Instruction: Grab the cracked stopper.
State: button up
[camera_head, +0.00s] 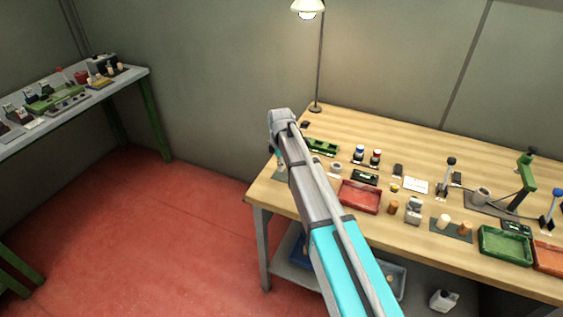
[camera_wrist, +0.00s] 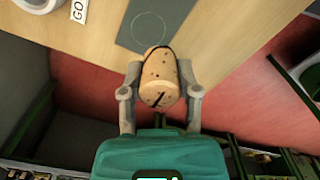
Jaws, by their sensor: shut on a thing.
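In the wrist view my gripper (camera_wrist: 159,76) is shut on a tan speckled cork stopper (camera_wrist: 160,92), one finger on each side. The stopper has a dark jagged crack on its near end and a dark line around its far end. Behind it is a dark grey mat (camera_wrist: 139,38) with a thin empty circle outline, close to the table edge. I cannot tell the stopper's height above the table. In the head view my arm hides the held stopper and most of my gripper.
On the table (camera_head: 420,158) stand a red tray (camera_head: 360,197), a green tray (camera_head: 504,245), a brown stopper (camera_head: 393,207), and a pale (camera_head: 443,221) and an orange stopper (camera_head: 465,228) on a mat. A lamp (camera_head: 317,60) stands at the back. A white label (camera_wrist: 79,11) lies beside the grey mat.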

jog(key=s+d+r+p, duration=0.3)
jog(key=s+r+p, duration=0.4)
jog(key=s, duration=0.5)
jog(key=shift+s+r, duration=0.15)
jog(key=shift+r, duration=0.55)
jog(key=shift+d, duration=0.1)
